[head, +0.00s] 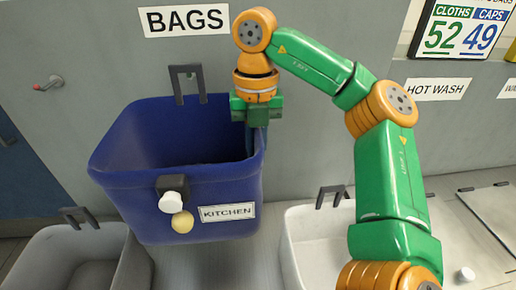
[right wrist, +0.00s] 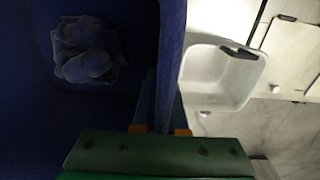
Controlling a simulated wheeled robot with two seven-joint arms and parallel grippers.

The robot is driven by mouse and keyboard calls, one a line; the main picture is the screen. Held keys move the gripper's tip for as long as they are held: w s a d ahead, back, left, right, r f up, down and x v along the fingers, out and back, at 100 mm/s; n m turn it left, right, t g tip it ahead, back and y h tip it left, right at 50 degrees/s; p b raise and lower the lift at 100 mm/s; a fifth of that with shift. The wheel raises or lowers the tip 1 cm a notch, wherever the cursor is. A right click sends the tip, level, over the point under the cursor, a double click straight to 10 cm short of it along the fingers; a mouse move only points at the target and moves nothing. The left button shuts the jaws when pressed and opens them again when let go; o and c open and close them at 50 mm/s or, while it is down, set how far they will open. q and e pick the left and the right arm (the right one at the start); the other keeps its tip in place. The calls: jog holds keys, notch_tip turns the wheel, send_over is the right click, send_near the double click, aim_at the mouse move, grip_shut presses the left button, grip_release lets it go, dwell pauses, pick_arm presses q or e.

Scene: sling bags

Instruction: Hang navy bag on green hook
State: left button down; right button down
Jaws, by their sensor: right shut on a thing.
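The navy bag (head: 150,195) is a deep, open, stiff-looking blue container with a KITCHEN label and a black handle loop (head: 188,84) at its back rim. It hangs upright against the grey wall side, above the floor. My right gripper (head: 256,125) is shut on its right rim; the right wrist view shows the rim (right wrist: 172,60) between the fingers. A crumpled bluish cloth (right wrist: 88,50) lies inside the bag. I see no green hook; a small wall hook (head: 50,83) with a red tip is at the left. My left gripper is out of view.
A white tub (head: 318,240) stands below right of the bag, and a grey-white tub (head: 85,245) below left; both have black loops. A white knob (head: 172,202) and a tan ball (head: 182,222) are on the bag's front. A BAGS sign (head: 186,20) is above.

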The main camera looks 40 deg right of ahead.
jog(key=shift+w+d+f, duration=0.3)
jog(key=shift+w+d, duration=0.25)
jog(key=shift+w, duration=0.1)
jog(key=shift+w+d+f, duration=0.3)
jog(key=shift+w+d, duration=0.2)
jog(key=shift+w, duration=0.15)
jog(key=c, duration=0.9)
grip_release()
jog(key=shift+s, duration=0.1)
notch_tip(320, 180, up, 7)
jog(key=shift+s+r, duration=0.1)
